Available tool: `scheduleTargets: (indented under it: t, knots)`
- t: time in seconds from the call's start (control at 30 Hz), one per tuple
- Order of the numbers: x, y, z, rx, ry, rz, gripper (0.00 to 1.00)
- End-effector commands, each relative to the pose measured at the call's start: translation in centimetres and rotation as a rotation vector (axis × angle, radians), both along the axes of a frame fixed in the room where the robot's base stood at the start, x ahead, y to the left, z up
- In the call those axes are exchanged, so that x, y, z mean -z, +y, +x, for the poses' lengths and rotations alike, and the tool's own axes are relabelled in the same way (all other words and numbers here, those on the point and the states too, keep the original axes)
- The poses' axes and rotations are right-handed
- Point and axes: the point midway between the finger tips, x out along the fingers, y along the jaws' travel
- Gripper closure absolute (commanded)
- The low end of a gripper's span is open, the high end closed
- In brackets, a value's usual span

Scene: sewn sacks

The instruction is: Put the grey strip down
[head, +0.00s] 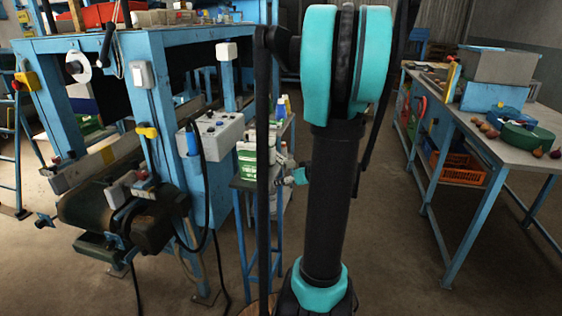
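No grey strip can be made out in the head view. My arm, black with teal joints, stands upright across the middle of the picture and runs out of the bottom edge.
A blue-framed machine (165,50) with a dark belt unit (120,215) stands at left. A grey control box (215,133) is beside it. Floor (400,270) between is clear.

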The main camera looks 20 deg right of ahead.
Motion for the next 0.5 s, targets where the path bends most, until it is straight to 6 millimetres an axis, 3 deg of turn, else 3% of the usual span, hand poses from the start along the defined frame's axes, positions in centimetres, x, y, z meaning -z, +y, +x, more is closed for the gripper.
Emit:
scheduleTargets:
  t: [0.03, 0.2, 0.33, 0.5]
  knots:
    - [-0.4, -2.7, 1.0, 0.019, -0.055, -0.008, 0.33]
    - [-1.9, -8.7, 2.6, 0.052, -0.206, -0.052, 0.33]
    - [-2.3, -10.8, 3.0, 0.064, -0.259, -0.074, 0.33]
    - [-1.7, -10.9, 4.8, 0.063, -0.273, -0.082, 0.33]
